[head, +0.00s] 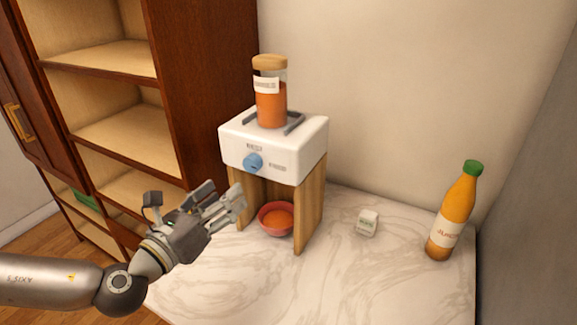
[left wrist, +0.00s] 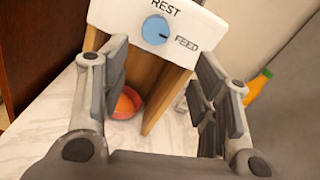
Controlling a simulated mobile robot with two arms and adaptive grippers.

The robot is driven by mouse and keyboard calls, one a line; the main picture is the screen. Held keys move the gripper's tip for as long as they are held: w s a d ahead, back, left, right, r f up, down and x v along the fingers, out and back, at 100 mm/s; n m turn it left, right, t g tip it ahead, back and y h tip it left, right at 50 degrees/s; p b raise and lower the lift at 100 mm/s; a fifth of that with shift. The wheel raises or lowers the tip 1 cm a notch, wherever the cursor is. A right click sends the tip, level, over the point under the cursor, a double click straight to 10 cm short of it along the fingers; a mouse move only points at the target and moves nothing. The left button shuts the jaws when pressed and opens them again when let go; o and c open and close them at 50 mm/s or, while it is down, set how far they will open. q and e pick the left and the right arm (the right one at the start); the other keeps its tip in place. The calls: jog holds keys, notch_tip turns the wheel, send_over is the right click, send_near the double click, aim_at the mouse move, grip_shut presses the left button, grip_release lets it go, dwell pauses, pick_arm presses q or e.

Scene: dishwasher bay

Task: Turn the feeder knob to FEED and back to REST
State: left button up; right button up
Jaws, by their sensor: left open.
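The feeder (head: 285,140) is a white box on wooden legs with a jar of orange contents on top. Its round blue knob (head: 253,162) is on the front face. In the left wrist view the knob (left wrist: 155,30) has REST printed above it and FEED to its right. A small dark mark shows at the knob's lower right; I cannot tell its exact setting. My left gripper (head: 222,197) is open and empty, in front of and below the knob, apart from it. In the left wrist view its fingers stand wide on either side, with the knob beyond them.
A red bowl (head: 277,219) with orange contents sits under the feeder between its legs. A wooden shelf unit (head: 205,90) stands left.

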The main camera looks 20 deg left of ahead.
aim_at(250, 168)
pick_arm(q)
jog(key=w+p, duration=0.1)
jog(key=w, duration=0.2)
jog(key=w+p, duration=0.1)
jog(key=w, duration=0.2)
jog(key=w+p, duration=0.1)
jog(key=w, duration=0.2)
jog(key=shift+d+r, duration=0.15)
jog(key=shift+d, duration=0.1)
jog(key=shift+w+p, duration=0.3)
jog(key=shift+w, duration=0.35)
pick_arm(e)
jog(key=r, duration=0.1)
jog(key=a+r, duration=0.1)
jog(key=r, duration=0.1)
jog(key=shift+s+a+r, duration=0.25)
jog(key=shift+a+r, duration=0.05)
jog(key=shift+r, duration=0.05)
jog(key=shift+a, duration=0.1)
